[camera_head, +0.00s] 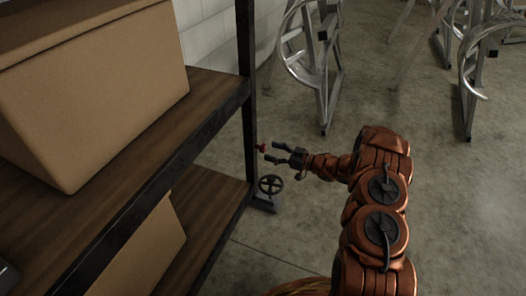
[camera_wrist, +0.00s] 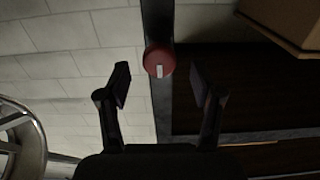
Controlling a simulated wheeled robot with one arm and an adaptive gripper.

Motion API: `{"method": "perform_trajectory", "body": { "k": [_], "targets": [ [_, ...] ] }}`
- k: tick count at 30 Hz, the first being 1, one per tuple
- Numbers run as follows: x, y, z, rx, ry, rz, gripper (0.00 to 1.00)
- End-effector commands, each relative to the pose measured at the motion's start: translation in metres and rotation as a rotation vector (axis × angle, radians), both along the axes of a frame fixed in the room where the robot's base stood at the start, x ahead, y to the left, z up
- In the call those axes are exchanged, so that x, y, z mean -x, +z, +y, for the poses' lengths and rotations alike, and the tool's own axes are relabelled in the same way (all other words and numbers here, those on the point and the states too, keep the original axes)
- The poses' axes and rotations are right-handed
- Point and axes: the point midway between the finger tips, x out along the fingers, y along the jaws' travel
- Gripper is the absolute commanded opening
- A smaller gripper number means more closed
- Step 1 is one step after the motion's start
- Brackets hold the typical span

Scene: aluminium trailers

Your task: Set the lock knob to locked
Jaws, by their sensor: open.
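The lock knob is a small round red knob (camera_wrist: 159,61) with a pale mark on its face, on a dark upright post. In the wrist view it lies ahead of and between the two fingers of my gripper (camera_wrist: 160,82), with a gap on each side. In the head view the red knob (camera_head: 261,147) shows small by the shelf post, just left of my gripper (camera_head: 270,151). My gripper is open and empty. The pale mark on the knob looks roughly vertical in the wrist view; I cannot tell which setting it stands for.
A shelf (camera_head: 215,90) with cardboard boxes (camera_head: 95,85) fills the left. Aluminium frames with rings (camera_head: 325,80) stand behind. The concrete floor (camera_head: 300,225) is open on the right.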

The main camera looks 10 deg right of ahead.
Motion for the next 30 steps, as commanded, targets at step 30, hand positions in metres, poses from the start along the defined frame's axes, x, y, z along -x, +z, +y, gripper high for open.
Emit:
{"method": "perform_trajectory", "body": {
  "k": [30],
  "targets": [
    [-0.027, -0.001, 0.037, 0.001, -0.003, 0.002, 0.40]
  ]
}}
